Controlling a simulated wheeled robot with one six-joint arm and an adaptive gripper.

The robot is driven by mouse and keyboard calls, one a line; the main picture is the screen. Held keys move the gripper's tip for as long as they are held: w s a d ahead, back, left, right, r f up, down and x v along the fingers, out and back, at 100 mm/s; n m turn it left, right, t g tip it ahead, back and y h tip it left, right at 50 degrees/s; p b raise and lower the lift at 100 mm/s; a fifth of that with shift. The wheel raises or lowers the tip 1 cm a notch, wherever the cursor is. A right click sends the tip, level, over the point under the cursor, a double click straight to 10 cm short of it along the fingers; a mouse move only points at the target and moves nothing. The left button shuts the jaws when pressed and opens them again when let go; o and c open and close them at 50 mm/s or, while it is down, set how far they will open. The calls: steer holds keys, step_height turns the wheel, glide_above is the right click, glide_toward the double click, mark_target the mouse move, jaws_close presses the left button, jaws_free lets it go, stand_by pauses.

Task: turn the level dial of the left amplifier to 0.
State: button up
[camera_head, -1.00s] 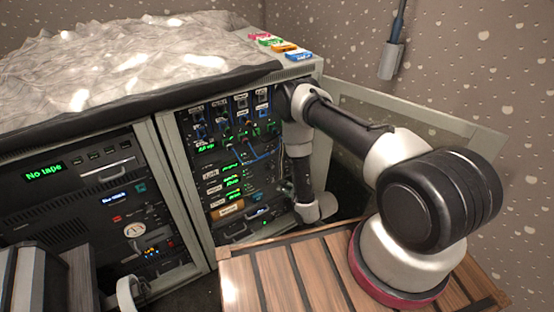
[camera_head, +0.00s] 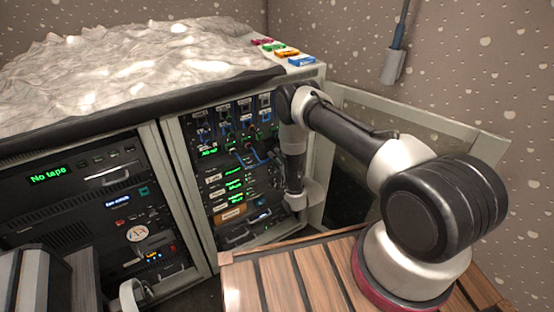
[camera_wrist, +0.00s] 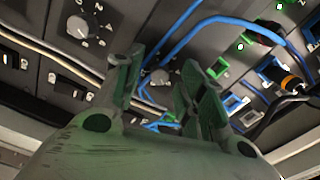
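In the wrist view a round grey dial (camera_wrist: 80,27) with numbers around it sits on the dark panel at the upper left, outside my fingers. A second, smaller round knob (camera_wrist: 160,76) shows between and beyond the fingertips, partly hidden by cables and a finger. I cannot tell which amplifier either belongs to. My gripper (camera_wrist: 165,72) is open, with its two green-grey fingers apart and nothing held. Contact with the panel cannot be told. In the head view the amplifier rack (camera_head: 204,225) stands left of my arm, and my gripper cannot be made out.
Blue cables (camera_wrist: 190,30) and pale cables (camera_wrist: 35,45) cross the panel close to my fingers. Blue-framed sockets (camera_wrist: 235,103) lie to the right. A wooden slatted platform (camera_head: 262,280) is in front of the rack. Another rack (camera_head: 75,215) with a "No tape" display stands left.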

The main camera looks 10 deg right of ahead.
jaws_close()
